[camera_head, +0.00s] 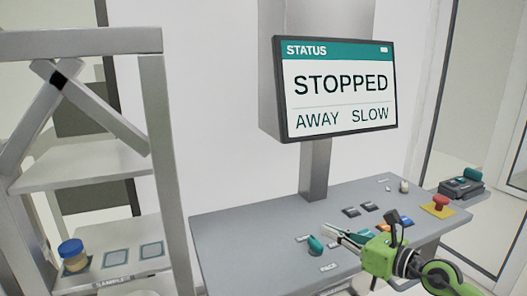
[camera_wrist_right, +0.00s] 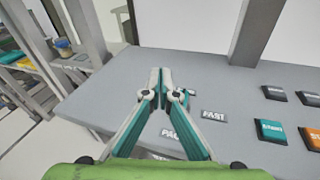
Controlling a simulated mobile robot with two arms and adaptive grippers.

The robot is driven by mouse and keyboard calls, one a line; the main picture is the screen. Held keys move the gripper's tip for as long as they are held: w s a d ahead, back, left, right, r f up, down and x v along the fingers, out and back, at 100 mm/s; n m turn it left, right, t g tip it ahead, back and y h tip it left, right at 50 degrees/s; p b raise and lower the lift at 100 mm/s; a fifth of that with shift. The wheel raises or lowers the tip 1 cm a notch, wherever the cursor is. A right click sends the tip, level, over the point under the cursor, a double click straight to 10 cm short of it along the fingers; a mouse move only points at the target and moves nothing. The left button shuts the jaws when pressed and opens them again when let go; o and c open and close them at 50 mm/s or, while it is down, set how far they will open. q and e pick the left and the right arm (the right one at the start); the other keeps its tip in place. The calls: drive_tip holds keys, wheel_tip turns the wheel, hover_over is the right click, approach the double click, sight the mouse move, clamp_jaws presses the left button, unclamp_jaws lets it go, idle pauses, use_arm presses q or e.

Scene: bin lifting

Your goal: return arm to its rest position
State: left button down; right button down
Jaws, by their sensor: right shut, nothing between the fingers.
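My right gripper (camera_head: 334,233) is over the grey control console, in front of its buttons. Its teal and light-grey fingers are closed together and empty. In the right wrist view the fingertips (camera_wrist_right: 160,76) meet above the bare console top (camera_wrist_right: 115,85). They look apart from any control, though the height above the surface is hard to judge. My right arm's green wrist comes in from the lower right of the head view. My left gripper is not in view.
The console (camera_head: 240,225) carries a teal knob (camera_head: 315,244), dark buttons (camera_head: 351,211) and a red mushroom button (camera_head: 440,202). A screen (camera_head: 340,88) above reads STOPPED, AWAY, SLOW. The START button (camera_wrist_right: 271,131) is teal.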

drive_tip(key=s+r+m+t+h, duration=0.35)
drive_tip(key=m+t, duration=0.45)
drive_tip(key=m, duration=0.8)
drive_tip(key=s+d+f+m+g+h, duration=0.3)
drive_tip(key=s+d+f+m+h, duration=0.2)
drive_tip(key=f+m, duration=0.35)
drive_tip(key=s+d+f+m+g+h, duration=0.3)
drive_tip(key=s+d+f+m+h, duration=0.25)
drive_tip(key=f+m, duration=0.35)
drive_tip(key=s+a+f+m+g+y, duration=0.1)
drive_tip(key=s+a+f+m+g, duration=0.15)
drive_tip(key=s+f+g, duration=0.4)
drive_tip(key=s+a+f+m+g+y, duration=0.1)
drive_tip(key=s+a+f+m, duration=0.15)
drive_tip(key=s, duration=0.75)
drive_tip(key=s+a+f+m+g+y, duration=0.2)
drive_tip(key=s+f+m+g, duration=0.15)
drive_tip(key=s+f, duration=0.4)
wheel_tip(320, 180, down, 23)
drive_tip(key=s+n+g, duration=0.1)
drive_tip(key=s, duration=0.1)
drive_tip(key=s+d+f+g, duration=0.1)
drive_tip(key=s+d+f, duration=0.2)
drive_tip(key=s+f, duration=1.4)
drive_tip(key=shift+s+f+n+g+h, duration=0.3)
drive_tip(key=shift+s+h, duration=0.05)
drive_tip(key=shift+h, duration=0.05)
